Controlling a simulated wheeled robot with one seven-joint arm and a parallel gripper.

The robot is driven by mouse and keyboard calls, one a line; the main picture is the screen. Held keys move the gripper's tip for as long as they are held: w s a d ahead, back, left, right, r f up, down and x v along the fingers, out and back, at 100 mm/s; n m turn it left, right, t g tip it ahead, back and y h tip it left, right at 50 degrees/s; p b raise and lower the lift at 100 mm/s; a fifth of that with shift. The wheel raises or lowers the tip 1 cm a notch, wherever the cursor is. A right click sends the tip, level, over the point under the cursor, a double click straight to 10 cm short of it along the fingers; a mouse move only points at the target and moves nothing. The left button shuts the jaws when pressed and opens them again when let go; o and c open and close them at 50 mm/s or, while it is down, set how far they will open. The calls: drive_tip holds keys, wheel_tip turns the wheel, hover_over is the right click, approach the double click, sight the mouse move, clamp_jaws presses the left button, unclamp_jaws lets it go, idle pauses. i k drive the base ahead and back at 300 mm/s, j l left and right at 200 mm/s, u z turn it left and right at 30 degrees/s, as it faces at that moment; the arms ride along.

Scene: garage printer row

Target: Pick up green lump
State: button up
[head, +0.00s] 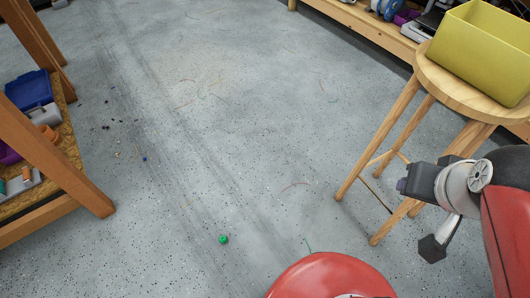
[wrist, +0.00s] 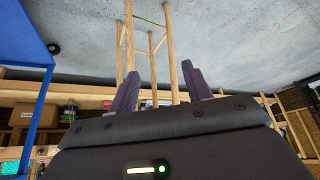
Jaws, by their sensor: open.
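The green lump (head: 223,239) is a small bright green piece lying on the grey floor, low and left of centre in the head view. It is not visible in the wrist view. In the wrist view my gripper (wrist: 161,90) shows two dark purple fingers standing apart with nothing between them. The gripper is open and empty. In the head view my arm is at the right edge, beside the stool and well away from the lump; the fingers are hard to make out there.
A wooden stool (head: 437,80) at the right carries a yellow bin (head: 480,55). A wooden shelf (head: 60,165) with blue and orange items stands at the left. Another low shelf (head: 350,22) runs along the back. Thin filament scraps lie on the floor. The middle floor is open.

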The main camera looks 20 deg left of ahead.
sight(223, 240)
drive_tip(key=u, duration=0.45)
drive_tip(key=j+u, duration=0.1)
drive_tip(key=u, duration=0.4)
drive_tip(key=j+u, duration=0.1)
drive_tip(key=u, duration=0.8)
